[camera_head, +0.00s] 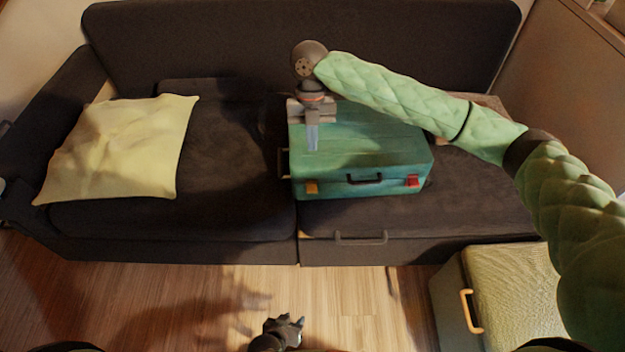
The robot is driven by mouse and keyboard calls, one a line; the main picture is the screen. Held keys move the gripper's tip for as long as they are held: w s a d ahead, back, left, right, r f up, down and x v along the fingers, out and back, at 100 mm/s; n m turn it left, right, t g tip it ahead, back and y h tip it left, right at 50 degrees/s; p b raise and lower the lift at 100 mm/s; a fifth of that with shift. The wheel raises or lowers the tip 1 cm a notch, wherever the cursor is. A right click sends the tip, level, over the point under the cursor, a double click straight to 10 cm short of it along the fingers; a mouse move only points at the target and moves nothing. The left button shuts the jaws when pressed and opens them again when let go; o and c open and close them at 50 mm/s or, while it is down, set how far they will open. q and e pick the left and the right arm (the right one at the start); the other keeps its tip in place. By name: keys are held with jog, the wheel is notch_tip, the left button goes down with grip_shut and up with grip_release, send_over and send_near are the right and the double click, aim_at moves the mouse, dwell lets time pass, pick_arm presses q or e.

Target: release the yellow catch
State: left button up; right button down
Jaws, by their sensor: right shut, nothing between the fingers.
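A teal case (377,148) lies on the right seat of the dark sofa. On its front face are a yellow catch (312,187) at the left, a red catch (413,181) at the right and a dark handle (364,179) between them. My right gripper (312,145) points down over the left part of the lid, with its fingers shut and empty. It is above and behind the yellow catch, apart from it. My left gripper (291,322) is low at the bottom edge over the floor, small in view; its jaw opening is unclear.
A pale yellow cushion (125,148) lies on the sofa's left seat. A drawer handle (361,240) is on the sofa's front below the case. A box with a padded top (513,285) stands at the lower right. The wooden floor in front is mostly clear.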

send_near(313, 191)
jog(key=b+x, duration=0.1)
jog(key=x, duration=0.4)
jog(key=shift+s+f, duration=0.15)
jog(key=shift+s, duration=0.15)
jog(key=shift+f, duration=0.6)
